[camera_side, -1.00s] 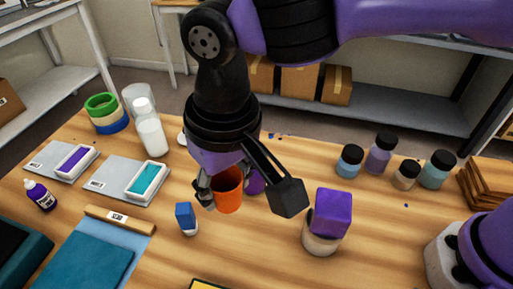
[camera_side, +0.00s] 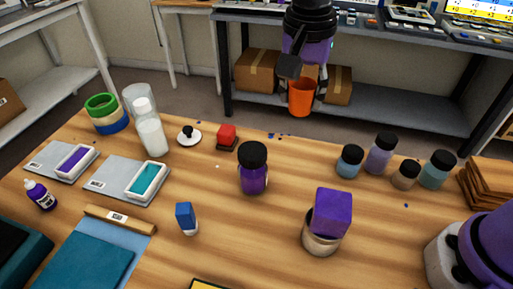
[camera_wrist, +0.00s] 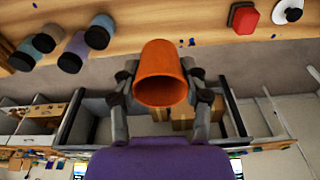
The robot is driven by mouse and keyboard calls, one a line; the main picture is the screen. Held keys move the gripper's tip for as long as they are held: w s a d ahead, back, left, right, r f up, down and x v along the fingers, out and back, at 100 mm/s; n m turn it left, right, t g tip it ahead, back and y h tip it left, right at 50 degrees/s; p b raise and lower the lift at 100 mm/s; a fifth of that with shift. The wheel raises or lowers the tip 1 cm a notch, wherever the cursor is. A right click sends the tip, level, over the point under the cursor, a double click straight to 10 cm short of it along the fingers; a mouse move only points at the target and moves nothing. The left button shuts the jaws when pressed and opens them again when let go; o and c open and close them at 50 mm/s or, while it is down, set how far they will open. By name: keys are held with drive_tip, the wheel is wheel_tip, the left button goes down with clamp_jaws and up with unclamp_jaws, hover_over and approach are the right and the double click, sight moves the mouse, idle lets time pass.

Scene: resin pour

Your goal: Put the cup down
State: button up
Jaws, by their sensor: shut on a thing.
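The orange cup (camera_side: 302,98) is in my gripper (camera_side: 302,82), in the side view at the top, past the far edge of the wooden table and in front of the grey shelf. In the wrist view the cup (camera_wrist: 162,75) sits between the two fingers of my gripper (camera_wrist: 163,88), which are shut on its sides. Its round open rim faces the wrist camera. I cannot see anything inside it. No surface touches the cup from below in the side view.
The wooden table (camera_side: 270,220) holds a purple jar (camera_side: 253,170), a red block (camera_side: 227,135), a tan cup with a purple block (camera_side: 331,213), a blue-and-white bottle (camera_side: 186,218) and several jars at the right. Bare wood lies between the purple jar and the tan cup. Cardboard boxes (camera_side: 257,70) stand on the shelf.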

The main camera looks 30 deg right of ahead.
drive_tip(key=shift+m, duration=0.8)
drive_tip(key=f, duration=0.5)
drive_tip(key=d+f, duration=0.1)
drive_tip(key=f, duration=0.4)
drive_tip(key=d+f, duration=0.1)
drive_tip(key=f, duration=0.4)
drive_tip(key=shift+w+d, duration=0.15)
drive_tip(key=shift+d, duration=0.05)
drive_tip(key=shift+f, duration=0.1)
drive_tip(key=o, duration=1)
